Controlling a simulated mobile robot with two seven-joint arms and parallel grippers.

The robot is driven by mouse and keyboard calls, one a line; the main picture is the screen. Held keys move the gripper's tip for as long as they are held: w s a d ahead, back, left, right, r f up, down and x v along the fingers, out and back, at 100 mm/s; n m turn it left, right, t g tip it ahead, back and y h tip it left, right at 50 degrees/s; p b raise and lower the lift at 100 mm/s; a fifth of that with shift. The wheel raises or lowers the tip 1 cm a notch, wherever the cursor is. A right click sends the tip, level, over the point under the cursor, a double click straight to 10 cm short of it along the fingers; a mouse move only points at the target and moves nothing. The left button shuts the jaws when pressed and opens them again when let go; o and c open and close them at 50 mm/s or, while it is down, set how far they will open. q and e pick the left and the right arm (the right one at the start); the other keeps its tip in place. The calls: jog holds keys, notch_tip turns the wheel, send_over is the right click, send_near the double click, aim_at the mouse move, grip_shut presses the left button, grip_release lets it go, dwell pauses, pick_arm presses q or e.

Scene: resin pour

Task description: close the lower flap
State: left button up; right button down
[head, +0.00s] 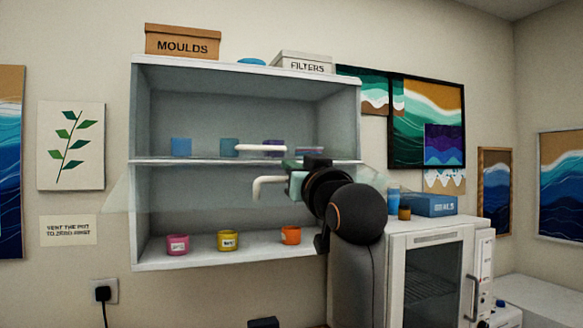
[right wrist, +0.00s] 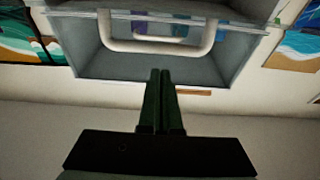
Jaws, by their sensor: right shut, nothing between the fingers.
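The white wall cabinet (head: 245,68) has an upper and a lower compartment. The lower flap (head: 117,196) is a clear pane that stands out past the cabinet's left side, swung outward and not flush. Its white bar handle (head: 268,186) is partly hidden by my right gripper (head: 295,184). A second white handle (head: 262,148) sits higher, at the middle shelf. In the right wrist view a U-shaped handle (right wrist: 155,46) lies just beyond the fingertips of my shut, empty right gripper (right wrist: 160,72); contact cannot be told. My left gripper is out of view.
Pink (head: 177,245), yellow (head: 228,240) and orange (head: 290,235) pots stand on the lower shelf. A MOULDS box (head: 182,41) and a FILTERS box (head: 302,62) are on top. A white oven-like unit (head: 432,240) with a blue box (head: 430,204) stands at right.

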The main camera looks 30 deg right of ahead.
jog(key=shift+w+f, duration=0.2)
jog(key=shift+f, duration=0.25)
jog(key=shift+f, duration=0.1)
